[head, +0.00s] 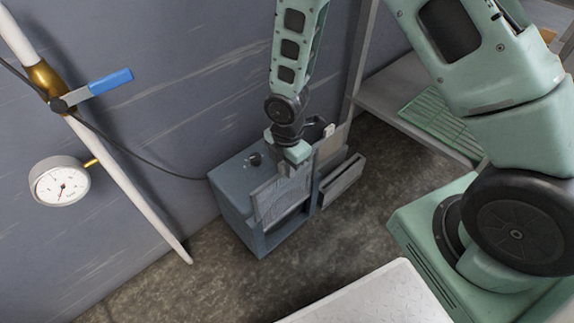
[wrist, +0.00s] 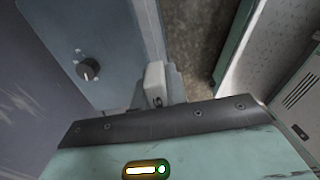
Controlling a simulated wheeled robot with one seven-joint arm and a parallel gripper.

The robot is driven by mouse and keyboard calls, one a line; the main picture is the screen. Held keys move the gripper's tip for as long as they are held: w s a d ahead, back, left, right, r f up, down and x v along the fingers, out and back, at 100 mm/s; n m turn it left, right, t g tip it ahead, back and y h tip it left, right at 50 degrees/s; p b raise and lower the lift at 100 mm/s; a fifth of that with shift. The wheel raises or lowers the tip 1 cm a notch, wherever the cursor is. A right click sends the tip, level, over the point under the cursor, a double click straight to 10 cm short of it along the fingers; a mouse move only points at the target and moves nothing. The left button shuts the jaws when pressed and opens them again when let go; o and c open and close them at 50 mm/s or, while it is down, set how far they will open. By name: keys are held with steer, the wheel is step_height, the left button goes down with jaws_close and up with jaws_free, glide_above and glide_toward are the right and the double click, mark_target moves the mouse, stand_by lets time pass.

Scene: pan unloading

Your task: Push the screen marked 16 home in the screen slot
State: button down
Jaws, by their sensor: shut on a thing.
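A blue-grey box (head: 236,207) stands on the floor against the wall, with an opening low in its front. A grey screen panel (head: 283,199) stands upright at that front, above the opening. My gripper (head: 296,158) reaches down over the box at the panel's upper edge and is shut on the screen. In the wrist view a pale handle block (wrist: 155,80) with a dark mark that looks like 16 shows just beyond my gripper's body. The fingertips and the slot itself are hidden, so I cannot tell how deep the screen sits.
A second panel with a pale tab (head: 329,131) and a grey tray-like part (head: 343,182) are at the box's right. A black knob (wrist: 88,68) is on the box. A shelf with a green rack (head: 440,122) is at right; a gauge (head: 60,182) and pipe at left.

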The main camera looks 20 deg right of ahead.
mark_target(287, 190)
steer(key=shift+f+b, duration=3.3)
steer(key=shift+f, duration=2.05)
stand_by(2.7)
